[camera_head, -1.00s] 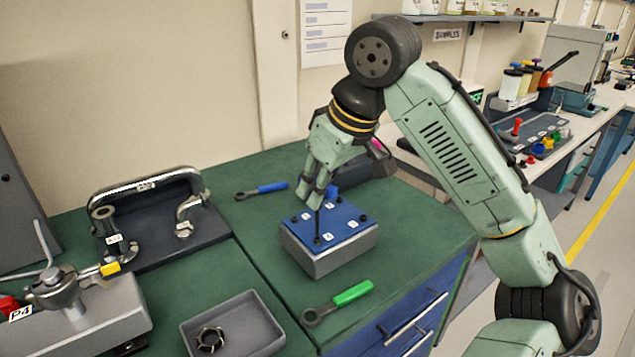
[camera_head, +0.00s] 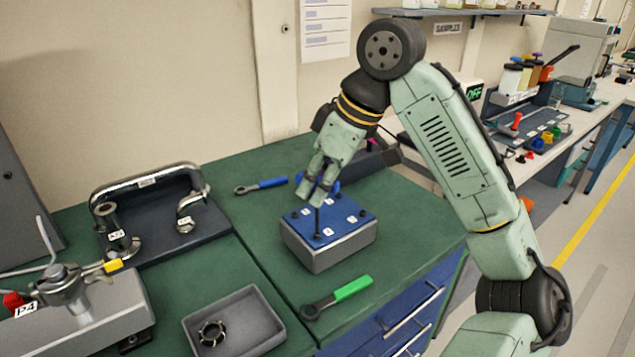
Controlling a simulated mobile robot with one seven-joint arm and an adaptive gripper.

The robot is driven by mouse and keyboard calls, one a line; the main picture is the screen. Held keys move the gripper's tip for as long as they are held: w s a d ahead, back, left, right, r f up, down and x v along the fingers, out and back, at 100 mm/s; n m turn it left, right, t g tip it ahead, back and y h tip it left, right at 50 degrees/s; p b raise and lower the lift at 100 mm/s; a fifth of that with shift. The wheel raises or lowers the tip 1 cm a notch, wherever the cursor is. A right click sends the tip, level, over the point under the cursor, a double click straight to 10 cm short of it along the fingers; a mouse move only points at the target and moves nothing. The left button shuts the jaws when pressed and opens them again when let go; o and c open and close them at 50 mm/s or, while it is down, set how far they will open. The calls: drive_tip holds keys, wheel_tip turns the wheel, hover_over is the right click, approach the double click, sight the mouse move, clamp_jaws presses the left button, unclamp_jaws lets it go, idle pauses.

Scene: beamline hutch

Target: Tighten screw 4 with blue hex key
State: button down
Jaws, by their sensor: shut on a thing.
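A grey block (camera_head: 328,258) with a blue top plate (camera_head: 345,222) stands on the green bench. Several dark screws and small white number labels are on the plate; the numbers are too small to read surely.
A green-handled wrench (camera_head: 338,297) lies in front of the block and a blue-handled wrench (camera_head: 262,186) behind it. Pipe fittings (camera_head: 145,190) stand at left. Green bench is bare between them.

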drive_tip(key=shift+f, duration=0.5)
idle(0.4)
drive_tip(key=m+t, duration=0.1)
drive_tip(key=m, duration=0.3)
drive_tip(key=shift+h, duration=0.4)
drive_tip(key=shift+t, duration=0.3)
drive_tip(key=m+h, duration=0.1)
drive_tip(key=m, duration=0.1)
drive_tip(key=shift+m+t, duration=0.3)
drive_tip(key=shift+m, duration=0.7)
drive_tip(key=shift+h, duration=0.3)
drive_tip(key=m+h, duration=0.1)
drive_tip(key=m, duration=0.3)
drive_tip(key=shift+t, duration=0.4)
